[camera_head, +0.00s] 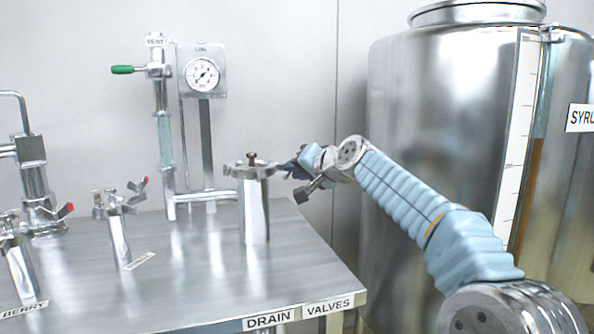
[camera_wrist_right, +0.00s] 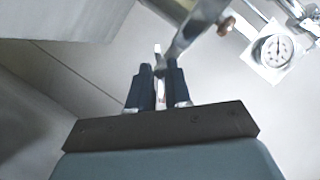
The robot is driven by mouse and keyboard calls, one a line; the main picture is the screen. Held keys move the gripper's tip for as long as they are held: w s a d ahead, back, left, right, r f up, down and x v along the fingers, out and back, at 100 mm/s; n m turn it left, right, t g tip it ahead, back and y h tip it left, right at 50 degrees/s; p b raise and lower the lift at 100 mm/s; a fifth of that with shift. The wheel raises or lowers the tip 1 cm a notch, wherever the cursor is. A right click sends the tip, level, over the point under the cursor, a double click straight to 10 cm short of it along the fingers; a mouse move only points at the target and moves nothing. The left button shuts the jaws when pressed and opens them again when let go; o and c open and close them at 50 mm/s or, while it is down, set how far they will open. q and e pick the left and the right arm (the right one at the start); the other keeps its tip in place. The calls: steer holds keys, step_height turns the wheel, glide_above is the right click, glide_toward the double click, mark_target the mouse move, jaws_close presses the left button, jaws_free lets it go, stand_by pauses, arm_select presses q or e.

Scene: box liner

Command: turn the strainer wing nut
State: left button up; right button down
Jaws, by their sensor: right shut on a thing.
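The strainer (camera_head: 254,210) is an upright metal cylinder on the steel bench, with a flat lid and a small dark knob (camera_head: 252,157) on top. My right gripper (camera_head: 287,167) reaches in from the right at lid height, its dark fingers at the strainer's right side. In the right wrist view, my right gripper (camera_wrist_right: 160,76) is shut on a thin bright metal piece (camera_wrist_right: 160,90), seemingly the wing nut. The fingers hide most of it. The strainer (camera_wrist_right: 196,30) shows just beyond the fingertips. My left gripper is not in view.
A pressure gauge (camera_head: 203,74) and a pipe with a green-handled valve (camera_head: 128,69) stand behind the strainer. Valves with red-tipped handles (camera_head: 138,186) stand at left on the bench (camera_head: 190,285). A large syrup tank (camera_head: 440,110) stands at right, behind my right arm.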

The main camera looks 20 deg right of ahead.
steer(key=shift+a+n+g+h, duration=0.15)
steer(key=shift+n+h, duration=0.45)
steer(key=shift+n, duration=0.35)
steer(key=shift+a+n+g+h, duration=0.15)
steer(key=shift+n+h, duration=0.45)
steer(key=shift+n, duration=0.35)
steer(key=shift+n+h, duration=1.1)
steer(key=shift+n, duration=0.5)
stand_by(0.6)
steer(key=c, duration=1.3)
jaws_free()
steer(key=shift+o, duration=0.2)
steer(key=b+v, duration=0.3)
steer(key=v, duration=1.1)
steer(key=shift+b, duration=0.4)
steer(key=shift+f, duration=0.1)
